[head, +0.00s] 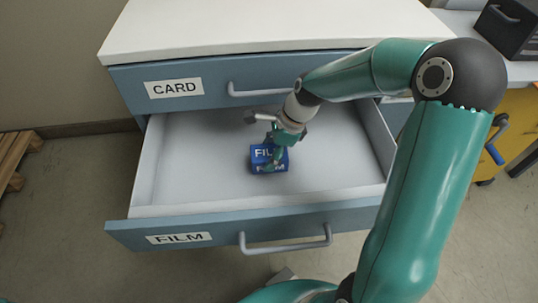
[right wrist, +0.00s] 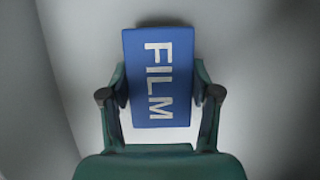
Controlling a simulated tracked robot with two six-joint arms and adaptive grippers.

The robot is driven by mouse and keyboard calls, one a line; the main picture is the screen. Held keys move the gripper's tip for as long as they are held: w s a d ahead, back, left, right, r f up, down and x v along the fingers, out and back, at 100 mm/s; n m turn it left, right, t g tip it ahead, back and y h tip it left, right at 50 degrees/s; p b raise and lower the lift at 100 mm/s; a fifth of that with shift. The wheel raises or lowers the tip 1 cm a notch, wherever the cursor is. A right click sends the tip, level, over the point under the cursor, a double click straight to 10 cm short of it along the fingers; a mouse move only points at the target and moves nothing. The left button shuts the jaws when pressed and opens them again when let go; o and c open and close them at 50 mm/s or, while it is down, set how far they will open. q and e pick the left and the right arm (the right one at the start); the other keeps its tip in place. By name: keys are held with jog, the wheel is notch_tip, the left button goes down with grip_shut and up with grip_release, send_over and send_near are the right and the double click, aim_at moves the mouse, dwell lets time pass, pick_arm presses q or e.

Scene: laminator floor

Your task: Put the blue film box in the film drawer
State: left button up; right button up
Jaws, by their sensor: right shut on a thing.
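The blue film box (head: 262,153) is inside the open film drawer (head: 150,210), near the middle of its floor in the head view. White letters FILM show on it, and it also shows in the right wrist view (right wrist: 160,60). My right gripper (head: 272,155) is shut on the box, with one finger on each side of it in the right wrist view (right wrist: 160,95). Whether the box touches the drawer floor I cannot tell. The drawer is pulled out and otherwise looks empty. My left gripper is not in view.
The closed card drawer (head: 205,88) is directly above, under a white cabinet top (head: 250,25). A wooden pallet (head: 15,160) lies on the floor at the left. A yellow cart (head: 520,125) and a dark box (head: 510,28) are at the right.

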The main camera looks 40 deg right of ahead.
jog(key=o, duration=1.4)
jog(key=shift+p+v, duration=1.35)
jog(key=shift+v, duration=2.5)
